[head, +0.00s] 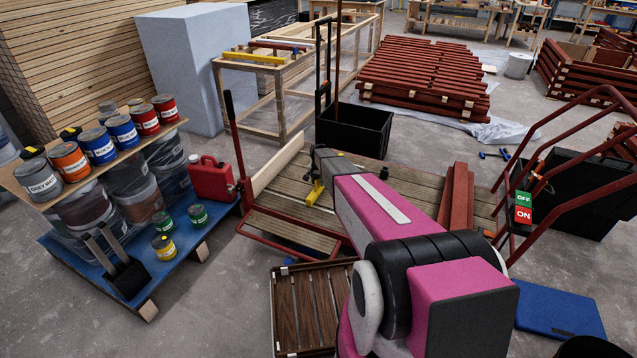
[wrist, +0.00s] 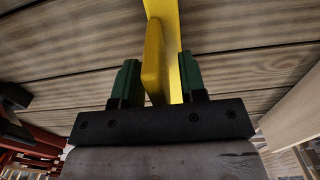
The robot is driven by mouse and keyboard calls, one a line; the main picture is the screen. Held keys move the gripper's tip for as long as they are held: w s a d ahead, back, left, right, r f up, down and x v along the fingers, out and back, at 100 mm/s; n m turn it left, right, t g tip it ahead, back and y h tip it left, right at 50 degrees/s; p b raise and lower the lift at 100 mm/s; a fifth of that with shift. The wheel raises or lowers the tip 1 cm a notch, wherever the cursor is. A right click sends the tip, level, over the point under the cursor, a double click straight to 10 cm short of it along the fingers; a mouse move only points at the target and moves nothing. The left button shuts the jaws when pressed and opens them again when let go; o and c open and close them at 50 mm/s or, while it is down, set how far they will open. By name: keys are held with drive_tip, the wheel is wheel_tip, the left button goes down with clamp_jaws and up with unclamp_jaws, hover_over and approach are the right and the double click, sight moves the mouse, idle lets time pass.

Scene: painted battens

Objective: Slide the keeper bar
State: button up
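The keeper bar appears to be the yellow bar on the wooden cart deck; it has a raised yellow handle (wrist: 153,70). In the wrist view the bar (wrist: 170,22) runs away from me across the grey-brown boards. My gripper (wrist: 158,78) has two green fingers, one on each side of the handle. The left finger is very close to it; a narrow gap shows at the right finger, so the gripper looks open. In the head view a small yellow part (head: 316,193) shows beside my gripper (head: 319,177); my pink arm hides part of the deck.
A red jerrycan (head: 212,180) and a paint-can shelf (head: 92,182) stand left. A slatted crate (head: 306,308) lies in front.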

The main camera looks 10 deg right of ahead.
clamp_jaws()
drive_tip(key=s+d, duration=0.2)
drive_tip(key=d, duration=0.1)
drive_tip(key=s+d, duration=0.2)
drive_tip(key=d, duration=0.2)
drive_tip(key=s+d, duration=0.3)
drive_tip(key=shift+s+d, duration=0.1)
drive_tip(key=shift+d, duration=0.2)
unclamp_jaws()
drive_tip(key=shift+d, duration=0.15)
wheel_tip(320, 180, up, 11)
drive_tip(key=shift+f, duration=0.1)
